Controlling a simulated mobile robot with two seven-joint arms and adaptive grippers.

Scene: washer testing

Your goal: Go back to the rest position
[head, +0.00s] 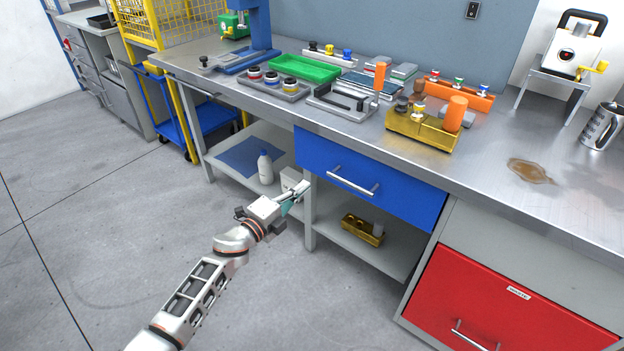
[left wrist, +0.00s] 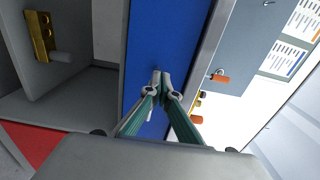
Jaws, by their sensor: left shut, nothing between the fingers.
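My left gripper (head: 298,190) is in front of the workbench, near the bench's leg and below the left end of the blue drawer. In the left wrist view its two fingers (left wrist: 160,82) meet at the tips, with nothing between them. Behind the fingertips in that view is the blue drawer front (left wrist: 143,35). In the head view the blue drawer (head: 400,191) looks closed. My right gripper does not show in either view.
The metal workbench (head: 481,165) carries trays, a green bin (head: 303,68) and a gold fixture (head: 421,130). A brown spill (head: 530,171) lies on its top. A bottle (head: 265,168) and a gold block (head: 362,230) sit on lower shelves. The floor at left is clear.

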